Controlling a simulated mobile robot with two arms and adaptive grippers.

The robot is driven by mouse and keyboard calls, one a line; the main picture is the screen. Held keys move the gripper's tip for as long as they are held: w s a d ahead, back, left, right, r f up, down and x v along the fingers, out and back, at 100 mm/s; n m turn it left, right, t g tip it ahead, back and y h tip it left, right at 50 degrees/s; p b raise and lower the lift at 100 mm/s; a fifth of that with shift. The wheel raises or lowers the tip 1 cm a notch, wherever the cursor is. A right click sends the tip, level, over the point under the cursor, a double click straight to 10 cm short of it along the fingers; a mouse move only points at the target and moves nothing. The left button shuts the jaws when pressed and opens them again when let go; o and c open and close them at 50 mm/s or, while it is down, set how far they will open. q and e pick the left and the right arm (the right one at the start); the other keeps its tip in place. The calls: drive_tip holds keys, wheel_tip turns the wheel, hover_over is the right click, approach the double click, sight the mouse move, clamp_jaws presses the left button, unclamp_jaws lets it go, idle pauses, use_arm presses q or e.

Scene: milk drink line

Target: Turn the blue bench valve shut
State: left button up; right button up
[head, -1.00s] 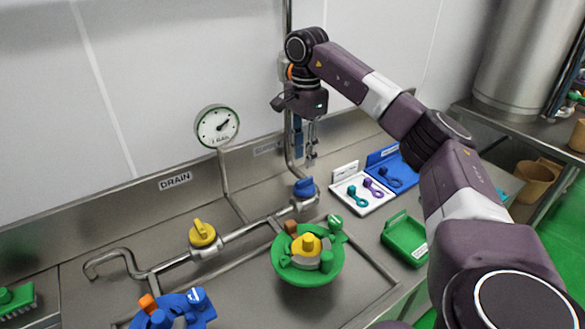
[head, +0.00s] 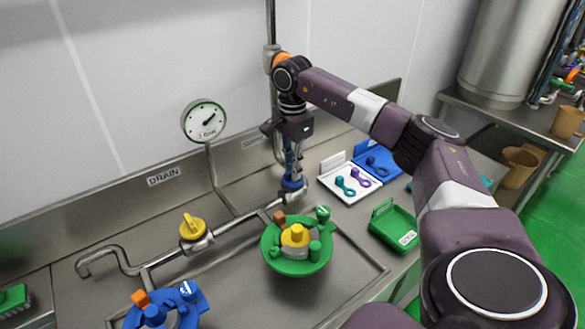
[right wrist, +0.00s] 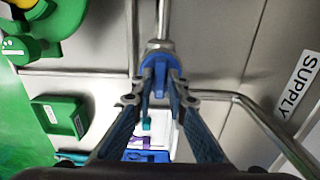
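The blue bench valve (head: 292,184) sits on the pipe at the back of the steel bench, partly hidden by my right gripper (head: 293,170) in the head view. My right gripper points down at it from above. In the right wrist view the blue valve handle (right wrist: 159,78) stands between the two fingertips of my right gripper (right wrist: 161,74), one on each side. The fingers are apart; firm contact with the handle cannot be made out. My left gripper is not in view.
A yellow valve (head: 192,228) sits on the same pipe, left. A round gauge (head: 204,121) stands behind. A green bowl with parts (head: 298,268) is in front; a blue one (head: 185,291) is lower left. A white tray (head: 350,191) and green bin (head: 397,230) lie right.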

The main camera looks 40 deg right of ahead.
clamp_jaws()
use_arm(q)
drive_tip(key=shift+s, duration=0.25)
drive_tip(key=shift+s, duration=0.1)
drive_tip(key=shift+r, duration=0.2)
use_arm(e)
drive_tip(key=shift+r+m, duration=0.1)
drive_tip(key=shift+m, duration=0.3)
drive_tip(key=m+p, duration=0.1)
drive_tip(key=m, duration=0.1)
drive_tip(key=shift+m+p, duration=0.35)
drive_tip(key=shift+m, duration=0.05)
drive_tip(key=m+p, duration=0.1)
drive_tip(key=m, duration=0.4)
drive_tip(key=shift+p, duration=0.35)
drive_tip(key=m+p, duration=0.1)
drive_tip(key=m, duration=0.4)
use_arm(q)
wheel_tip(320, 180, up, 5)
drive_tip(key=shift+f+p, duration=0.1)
drive_tip(key=shift+p, duration=0.4)
use_arm(e)
drive_tip(key=m, duration=0.4)
drive_tip(key=shift+w+m, duration=0.1)
drive_tip(key=shift+m, duration=0.2)
